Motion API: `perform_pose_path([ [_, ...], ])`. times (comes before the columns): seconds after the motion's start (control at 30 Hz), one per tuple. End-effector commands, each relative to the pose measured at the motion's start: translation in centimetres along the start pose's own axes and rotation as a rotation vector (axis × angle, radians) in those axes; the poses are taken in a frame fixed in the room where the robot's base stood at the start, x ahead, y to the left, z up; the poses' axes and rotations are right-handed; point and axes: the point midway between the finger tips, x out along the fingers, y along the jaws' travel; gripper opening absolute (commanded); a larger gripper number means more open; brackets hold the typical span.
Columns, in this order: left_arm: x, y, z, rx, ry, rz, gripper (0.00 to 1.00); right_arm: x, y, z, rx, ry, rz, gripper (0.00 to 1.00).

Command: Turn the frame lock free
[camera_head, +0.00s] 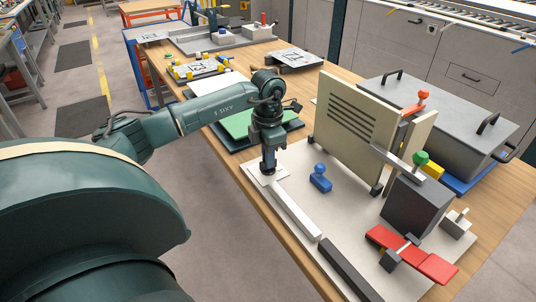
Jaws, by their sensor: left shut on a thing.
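My left gripper (268,168) points straight down at the corner of the pale base plate (345,205). Its fingers are shut on what looks like the frame lock, which they mostly hide. A small white plate (259,179) lies right under the fingertips. The panel bender stands to the right, with a cream upright panel with slots (352,125), a dark grey block (415,207) and a green knob (421,158). A blue knob (320,178) stands on the base plate, apart from my gripper. My right gripper is not in view.
A white bar (294,212) and a dark bar (347,268) line the plate's near edge. A red clamp-like part (428,265) is at the front right. A grey lidded box (437,115) stands behind. A green sheet (240,124) lies behind my gripper.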

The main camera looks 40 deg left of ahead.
Motion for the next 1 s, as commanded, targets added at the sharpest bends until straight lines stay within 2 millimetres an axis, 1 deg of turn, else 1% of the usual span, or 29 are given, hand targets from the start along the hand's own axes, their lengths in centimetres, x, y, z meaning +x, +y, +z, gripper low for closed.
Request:
perform_pose_path([
  [0.2, -0.17, 0.04, -0.01, -0.207, 0.0, 0.001, 0.0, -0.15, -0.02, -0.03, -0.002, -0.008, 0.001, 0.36],
  [0.5, -0.15, 0.03, 0.01, -0.466, -0.001, 0.001, 0.0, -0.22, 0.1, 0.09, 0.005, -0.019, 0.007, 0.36],
  [0.7, -0.14, 0.03, 0.02, -0.591, -0.001, 0.001, 0.0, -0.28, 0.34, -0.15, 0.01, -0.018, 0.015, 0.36],
  [1.0, -0.13, 0.04, 0.03, -0.689, -0.002, 0.001, 0.0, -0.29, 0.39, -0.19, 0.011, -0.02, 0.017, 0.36],
])
